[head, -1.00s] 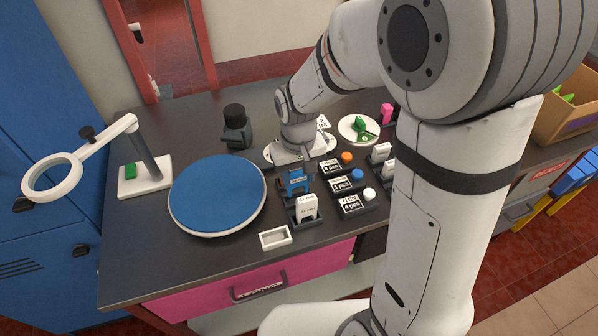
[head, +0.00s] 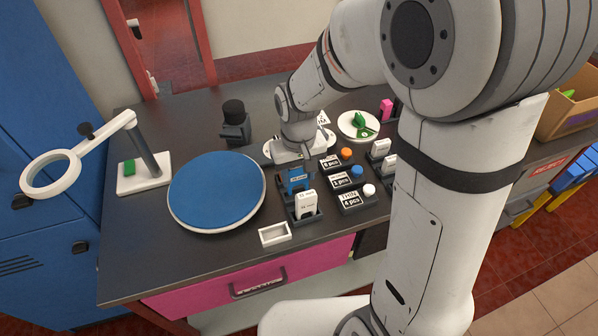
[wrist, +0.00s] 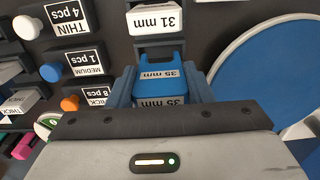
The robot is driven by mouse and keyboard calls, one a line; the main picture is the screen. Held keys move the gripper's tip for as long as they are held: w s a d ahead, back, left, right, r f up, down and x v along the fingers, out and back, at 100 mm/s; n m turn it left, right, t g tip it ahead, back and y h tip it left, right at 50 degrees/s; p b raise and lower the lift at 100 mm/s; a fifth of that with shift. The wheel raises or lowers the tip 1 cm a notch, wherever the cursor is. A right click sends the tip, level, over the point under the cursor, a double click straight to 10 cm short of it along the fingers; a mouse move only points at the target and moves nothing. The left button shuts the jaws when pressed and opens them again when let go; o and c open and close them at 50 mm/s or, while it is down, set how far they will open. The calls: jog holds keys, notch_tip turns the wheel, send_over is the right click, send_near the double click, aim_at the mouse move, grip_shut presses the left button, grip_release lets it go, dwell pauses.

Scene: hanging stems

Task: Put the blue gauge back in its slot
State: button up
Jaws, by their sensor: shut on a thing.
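The blue gauge (head: 298,181) is just below my gripper (head: 295,168) in the head view, behind the white 31 mm gauge (head: 304,204). In the wrist view the blue gauge (wrist: 162,72), labelled 35 mm, is between the two fingers of my gripper (wrist: 161,88), which is shut on it. A second 35 mm label shows right below the first, partly cut off by my gripper body. The dark slot holder (head: 283,190) is around or under the gauge's lower end. I cannot tell how deep the gauge sits in it.
Labelled blocks with orange, blue and white knobs (head: 369,190) stand right of the gauges. A round blue mat (head: 216,192) lies to the left. A small white tray (head: 274,234) is in front. A magnifier lamp (head: 145,170) stands far left.

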jog(key=shift+f, duration=0.15)
jog(key=shift+f+b, duration=1.1)
jog(key=shift+f, duration=0.2)
jog(key=o, duration=1)
notch_tip(320, 180, up, 8)
jog(key=shift+f, duration=0.1)
jog(key=s+d+r+m+t, duration=0.1)
jog(key=s+d+r, duration=0.1)
jog(key=s+d, duration=0.4)
jog(key=s+d+r+m+t, duration=0.1)
jog(key=s+d+r+m, duration=0.1)
jog(key=s+d, duration=0.3)
jog(key=shift+s+d+r+t, duration=0.3)
jog(key=shift+s+d+t, duration=0.1)
jog(key=shift+d, duration=0.3)
